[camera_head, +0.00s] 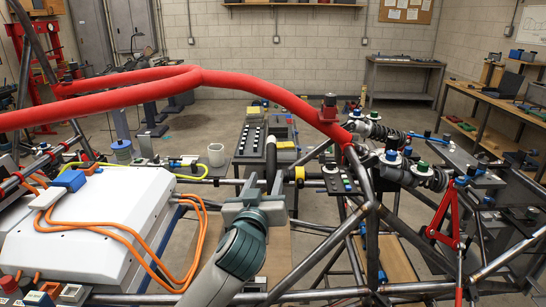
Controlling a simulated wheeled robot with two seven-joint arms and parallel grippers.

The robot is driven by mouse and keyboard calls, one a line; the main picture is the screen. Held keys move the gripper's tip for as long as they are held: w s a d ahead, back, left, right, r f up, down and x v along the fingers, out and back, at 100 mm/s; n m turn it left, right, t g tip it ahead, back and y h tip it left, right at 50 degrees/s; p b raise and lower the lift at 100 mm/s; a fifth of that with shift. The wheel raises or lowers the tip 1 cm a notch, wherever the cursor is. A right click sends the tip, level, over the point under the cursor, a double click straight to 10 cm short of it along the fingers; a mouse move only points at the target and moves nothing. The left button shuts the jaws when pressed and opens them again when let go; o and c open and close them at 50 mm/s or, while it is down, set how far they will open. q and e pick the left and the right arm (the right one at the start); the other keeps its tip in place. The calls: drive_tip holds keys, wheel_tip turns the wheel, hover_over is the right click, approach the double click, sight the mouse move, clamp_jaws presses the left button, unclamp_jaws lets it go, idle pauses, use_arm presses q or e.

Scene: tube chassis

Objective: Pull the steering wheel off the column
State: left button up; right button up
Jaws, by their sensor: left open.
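My left gripper (264,184) comes up from below, open, with a grey finger on each side of the rim's lower part. I cannot tell whether the fingers touch the rim. The lowest part of the wheel is hidden by the gripper. My right gripper is not in view.
A thick red padded tube (255,86) arches across above the wheel. A white box (95,232) with orange cables (140,262) fills the left. Dark chassis tubes (325,250) and a red-armed suspension part (442,222) lie to the right.

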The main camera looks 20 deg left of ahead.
use_arm(q)
drive_tip(key=w+p, duration=0.1)
drive_tip(key=w, duration=0.3)
drive_tip(key=w+a+p, duration=0.1)
drive_tip(key=w, duration=0.3)
drive_tip(key=w+a+p, duration=0.1)
drive_tip(key=w, duration=0.4)
drive_tip(key=shift+d, duration=0.1)
clamp_jaws()
drive_tip(key=shift+a, duration=0.25)
drive_tip(key=shift+s+a+r+p, duration=0.1)
drive_tip(key=shift+s+a+p, duration=0.15)
drive_tip(key=shift+a, duration=0.4)
drive_tip(key=shift+s+a+r+p, duration=0.15)
drive_tip(key=shift+a+p, duration=0.1)
drive_tip(key=shift+a, duration=0.4)
drive_tip(key=shift+a, duration=0.15)
